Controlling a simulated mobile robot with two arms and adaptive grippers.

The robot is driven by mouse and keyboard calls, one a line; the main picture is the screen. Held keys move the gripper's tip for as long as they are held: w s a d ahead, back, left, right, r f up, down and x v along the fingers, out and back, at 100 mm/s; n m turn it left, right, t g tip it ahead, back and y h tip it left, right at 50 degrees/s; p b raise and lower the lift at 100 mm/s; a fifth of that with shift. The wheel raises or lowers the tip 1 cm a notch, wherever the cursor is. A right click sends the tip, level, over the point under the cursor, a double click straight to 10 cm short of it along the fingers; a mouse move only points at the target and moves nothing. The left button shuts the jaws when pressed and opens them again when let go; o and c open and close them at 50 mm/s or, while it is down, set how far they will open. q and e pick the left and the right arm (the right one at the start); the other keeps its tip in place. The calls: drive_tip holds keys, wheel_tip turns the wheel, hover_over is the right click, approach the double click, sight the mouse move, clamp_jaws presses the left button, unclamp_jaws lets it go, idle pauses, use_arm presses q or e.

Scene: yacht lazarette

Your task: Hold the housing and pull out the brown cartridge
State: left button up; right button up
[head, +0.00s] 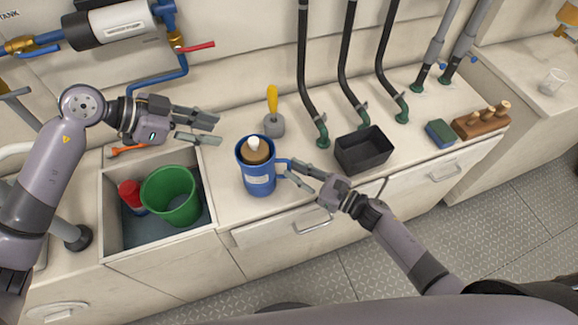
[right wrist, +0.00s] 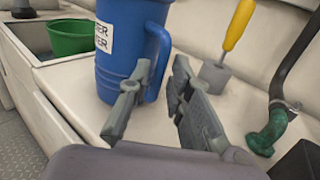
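The blue housing (head: 259,186) stands upright on the counter, with a label on its front and a handle on its right side. The brown cartridge (head: 258,155) sits inside it, its top and a white knob showing at the open rim; its lower part is hidden. My right gripper (head: 283,171) is at the housing's handle, fingers apart. In the right wrist view the handle (right wrist: 160,55) stands between or just beyond the fingertips; I cannot tell whether they touch it. My left gripper (head: 219,130) is open and empty, above and left of the housing.
An open sink-like recess left of the housing holds a green bucket (head: 170,196) and a red item (head: 131,194). A yellow-handled tool (head: 272,105) stands behind the housing. A black bin (head: 363,150) and several hoses are to the right.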

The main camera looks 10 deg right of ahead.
drive_tip(key=shift+x, duration=1.3)
clamp_jaws()
idle(0.5)
